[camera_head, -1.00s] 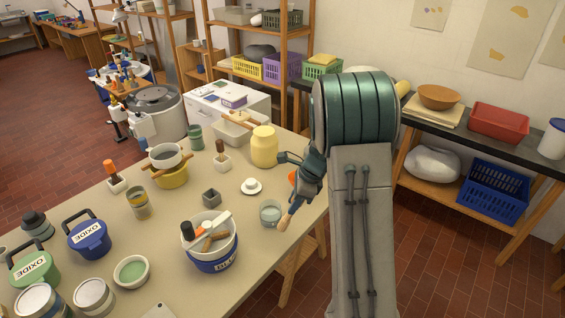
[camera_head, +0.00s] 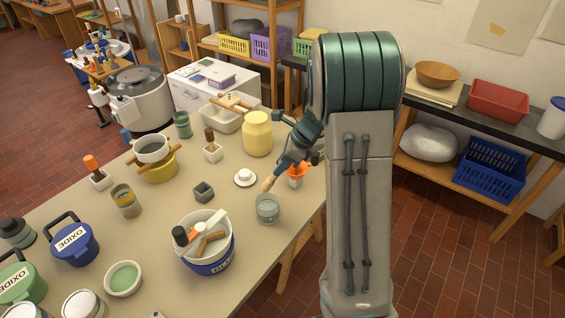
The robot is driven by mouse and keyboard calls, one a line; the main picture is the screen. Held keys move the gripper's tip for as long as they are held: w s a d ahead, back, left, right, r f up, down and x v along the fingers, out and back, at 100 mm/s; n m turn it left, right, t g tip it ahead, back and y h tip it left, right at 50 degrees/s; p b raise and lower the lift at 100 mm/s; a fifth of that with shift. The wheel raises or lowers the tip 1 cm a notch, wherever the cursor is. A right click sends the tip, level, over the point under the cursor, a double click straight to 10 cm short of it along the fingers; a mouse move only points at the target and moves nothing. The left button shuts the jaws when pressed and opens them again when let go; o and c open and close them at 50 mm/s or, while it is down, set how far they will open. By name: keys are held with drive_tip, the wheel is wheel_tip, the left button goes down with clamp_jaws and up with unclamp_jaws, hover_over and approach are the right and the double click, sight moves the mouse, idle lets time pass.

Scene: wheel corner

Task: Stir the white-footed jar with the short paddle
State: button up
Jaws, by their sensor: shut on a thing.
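A small clear glass jar (camera_head: 267,210) with greyish contents stands near the table's right edge; I cannot make out the colour of its foot. My gripper (camera_head: 281,172) is shut on the short paddle (camera_head: 268,184), whose pale wooden end sticks out down and to the left. That end shows just above the jar's rim in the picture; I cannot tell whether it is over the opening or behind it. The rest of the paddle is hidden by my gripper.
A yellow jar (camera_head: 257,135) is behind. A blue-and-white bucket of tools (camera_head: 207,245) stands left of the glass jar.

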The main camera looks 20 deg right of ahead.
wheel_tip(320, 180, down, 11)
drive_tip(key=a+b, duration=0.1)
drive_tip(key=b, duration=0.6)
drive_tip(key=shift+w+a+f, duration=0.15)
drive_tip(key=shift+w+a, duration=0.05)
drive_tip(key=shift+w, duration=0.15)
drive_tip(key=shift+f+b, duration=0.55)
drive_tip(key=shift+b, duration=0.05)
idle(0.6)
drive_tip(key=shift+r, duration=0.2)
idle(0.3)
drive_tip(key=shift+s+a, duration=0.1)
idle(0.3)
